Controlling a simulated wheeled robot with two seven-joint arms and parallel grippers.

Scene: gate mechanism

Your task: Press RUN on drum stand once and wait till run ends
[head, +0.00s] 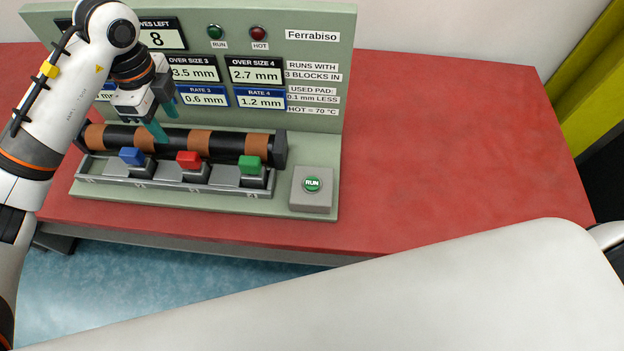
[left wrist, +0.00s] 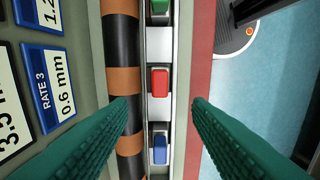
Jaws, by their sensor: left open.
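The green-grey drum stand (head: 327,150) stands on a red table. Its round green RUN button (head: 312,184) sits on a grey box at the stand's front right, with nothing touching it. A drum (head: 200,140) with black and brown bands lies across the stand. Blue (head: 132,156), red (head: 189,159) and green (head: 250,164) blocks stand in a row before it. My left gripper (head: 165,120) is open and empty above the drum, left of the button. In the left wrist view its fingers (left wrist: 160,112) frame the drum and block row. My right gripper is not in view.
The panel has a green RUN lamp (head: 216,32) and a red HOT lamp (head: 258,33), both looking dark. A partly hidden moves-left display (head: 157,39) shows 8. The red table (head: 440,130) is clear right of the stand.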

